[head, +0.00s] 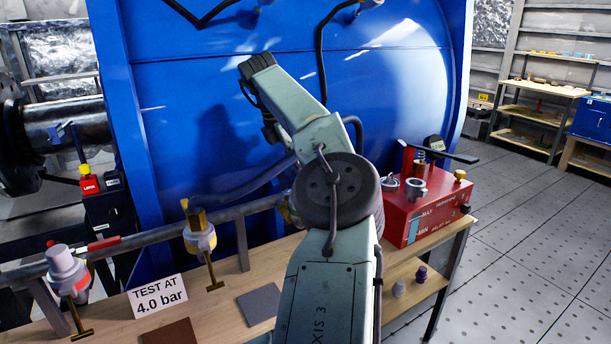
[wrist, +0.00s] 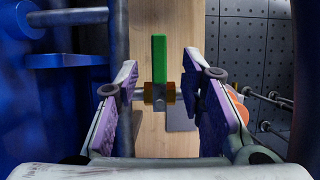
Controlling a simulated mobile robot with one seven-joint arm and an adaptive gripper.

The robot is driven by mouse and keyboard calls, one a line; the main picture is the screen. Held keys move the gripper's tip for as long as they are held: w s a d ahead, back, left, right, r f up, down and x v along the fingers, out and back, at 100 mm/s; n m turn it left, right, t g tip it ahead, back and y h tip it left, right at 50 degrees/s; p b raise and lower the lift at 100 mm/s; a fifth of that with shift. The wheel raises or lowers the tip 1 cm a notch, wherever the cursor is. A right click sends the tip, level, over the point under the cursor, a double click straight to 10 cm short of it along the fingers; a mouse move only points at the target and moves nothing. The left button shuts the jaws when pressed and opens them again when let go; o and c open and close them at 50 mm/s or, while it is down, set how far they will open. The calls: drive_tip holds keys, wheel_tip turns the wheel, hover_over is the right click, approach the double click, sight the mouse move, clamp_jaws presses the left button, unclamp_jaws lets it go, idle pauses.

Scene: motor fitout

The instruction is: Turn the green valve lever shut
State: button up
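The green valve lever (wrist: 159,60) shows in the wrist view, its long axis running up the picture. It sits on a valve body with brass-coloured ends (wrist: 170,92) over the wooden bench. My gripper (wrist: 161,75) is open, with one purple-padded finger on each side of the lever and valve. Gaps show between the lever and both fingers, so nothing is held. In the head view I cannot make out the green lever or my gripper; my arm covers part of the bench and pipe.
A pipe (head: 130,243) with a red lever (head: 105,243) and other fittings runs along the bench (head: 240,325) beside a large blue tank (head: 200,110). A sign (head: 158,297) reads "TEST AT 4.0 bar". A red pump box (head: 428,205) stands right of my arm. Floor is clear at right.

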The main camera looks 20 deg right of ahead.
drive_tip(key=v, duration=0.8)
